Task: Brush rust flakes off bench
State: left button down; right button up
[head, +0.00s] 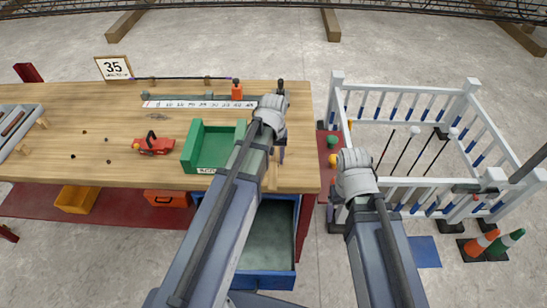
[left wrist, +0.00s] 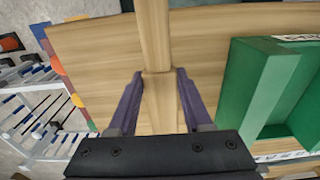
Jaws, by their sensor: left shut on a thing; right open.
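Several small dark rust flakes (head: 106,139) lie scattered on the left part of the wooden bench (head: 60,105). My left gripper (head: 281,152) is over the bench's right end, mostly hidden by my own arm. In the left wrist view its purple fingers (left wrist: 155,100) are shut on a pale wooden handle (left wrist: 153,35), probably the brush's. The handle shows in the head view as a small wooden piece (head: 272,176); no bristles are visible. A green open bin (head: 191,147) stands left of this gripper. My right gripper is hidden below its arm, right of the bench.
A red tool (head: 153,146) lies between the flakes and the green bin. A ruler strip (head: 200,104) and a "35" sign (head: 113,67) are at the back. A grey tray (head: 15,125) is far left. A white rail frame (head: 405,88) stands right of the bench.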

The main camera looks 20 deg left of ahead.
pick_arm(q)
jog(key=shift+r+p, duration=1.55)
jog(key=shift+r, duration=0.4)
notch_tip(320, 180, up, 3)
jog(key=p, duration=0.3)
jog(key=shift+r, duration=0.1)
jog(key=shift+w, duration=0.1)
